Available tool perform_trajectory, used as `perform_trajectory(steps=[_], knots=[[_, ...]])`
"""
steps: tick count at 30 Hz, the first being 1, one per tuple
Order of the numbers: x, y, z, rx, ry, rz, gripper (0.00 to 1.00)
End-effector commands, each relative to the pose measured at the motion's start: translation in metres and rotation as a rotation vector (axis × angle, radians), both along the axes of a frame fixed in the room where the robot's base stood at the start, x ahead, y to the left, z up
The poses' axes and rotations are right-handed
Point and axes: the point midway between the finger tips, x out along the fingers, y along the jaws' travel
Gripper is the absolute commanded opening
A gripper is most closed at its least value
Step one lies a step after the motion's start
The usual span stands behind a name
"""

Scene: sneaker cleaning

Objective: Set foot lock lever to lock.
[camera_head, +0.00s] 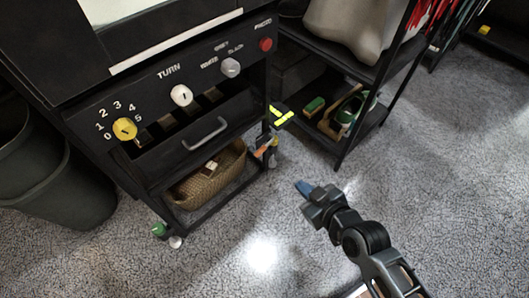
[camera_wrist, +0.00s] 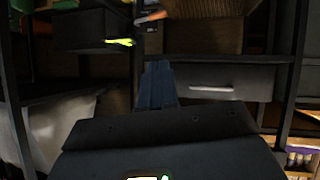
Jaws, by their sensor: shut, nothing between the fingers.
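The black cart carries a black and yellow lever-like piece (camera_head: 281,115) at its right side. It shows bright yellow in the wrist view (camera_wrist: 120,42). An orange and grey part (camera_head: 265,150) sits just below it, and shows in the wrist view (camera_wrist: 152,17). A green piece (camera_head: 158,229) is by a caster at the cart's lower left corner. I cannot tell for sure which of these is the foot lock lever. My gripper (camera_head: 303,187) is shut and empty, its blue fingertips also in the wrist view (camera_wrist: 158,85). It is apart from the cart, to the right of the orange part.
The cart has a drawer with a grey handle (camera_head: 205,134), several knobs above and a wicker basket (camera_head: 208,174) below. A black shelf (camera_head: 340,150) stands at the right behind my gripper. A dark bin (camera_head: 60,190) is at the left. The carpet in front is clear.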

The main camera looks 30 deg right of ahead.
Motion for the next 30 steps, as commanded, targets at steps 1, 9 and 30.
perform_trajectory(steps=[1,9,30], knots=[[0.019,-0.003,-0.008,-0.004,0.004,0.011,0.00],[0.097,-0.010,-0.028,-0.020,0.038,0.088,0.00],[0.133,-0.013,-0.031,-0.025,0.051,0.132,0.00]])
